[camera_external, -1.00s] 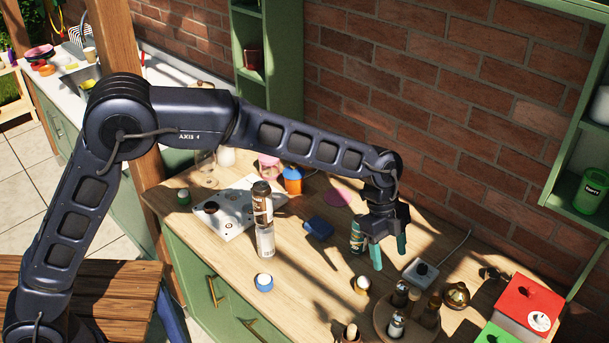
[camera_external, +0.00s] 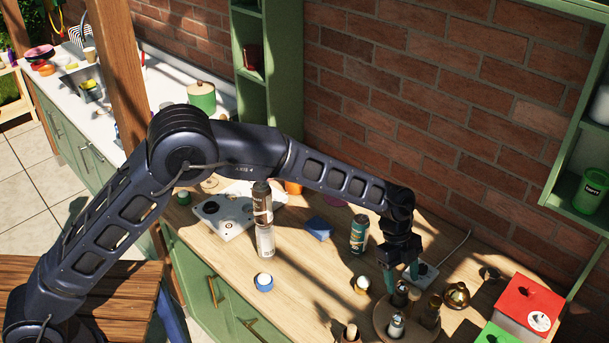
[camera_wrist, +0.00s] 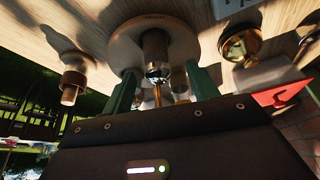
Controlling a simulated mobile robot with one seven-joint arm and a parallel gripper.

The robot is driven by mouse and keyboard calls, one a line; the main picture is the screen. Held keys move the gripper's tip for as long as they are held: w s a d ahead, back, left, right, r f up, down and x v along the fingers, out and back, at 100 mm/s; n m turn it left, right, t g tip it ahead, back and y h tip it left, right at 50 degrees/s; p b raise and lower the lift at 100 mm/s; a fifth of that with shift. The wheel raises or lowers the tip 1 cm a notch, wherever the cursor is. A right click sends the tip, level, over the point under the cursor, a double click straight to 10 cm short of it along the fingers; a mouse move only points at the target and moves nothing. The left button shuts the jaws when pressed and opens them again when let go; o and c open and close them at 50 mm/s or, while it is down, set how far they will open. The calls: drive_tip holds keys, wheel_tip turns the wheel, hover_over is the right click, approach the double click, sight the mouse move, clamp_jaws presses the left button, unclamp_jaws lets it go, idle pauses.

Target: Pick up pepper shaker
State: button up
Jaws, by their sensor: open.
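Several shakers stand on a round wooden tray (camera_external: 381,318) at the table's front right. One is a dark-topped shaker (camera_external: 400,294), one a silver-topped shaker (camera_external: 396,326), one a brown shaker (camera_external: 431,311). I cannot tell for sure which is the pepper shaker. My gripper (camera_external: 402,277) points down over the tray's back edge, its teal fingers open, close to the dark-topped shaker. In the wrist view, a metal-capped shaker (camera_wrist: 155,45) shows between the fingers of my gripper (camera_wrist: 161,75), with gaps on both sides. Other shakers behind it are partly hidden.
A brass pot (camera_external: 456,295) and a red box (camera_external: 528,303) stand right of the tray. A green can (camera_external: 359,234) and a small jar (camera_external: 362,285) are to its left.

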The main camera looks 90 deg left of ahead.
sight(403, 293)
drive_tip(key=shift+x, duration=2.55)
drive_tip(key=shift+s, duration=0.15)
drive_tip(key=c, duration=1.1)
drive_tip(key=shift+r, duration=0.15)
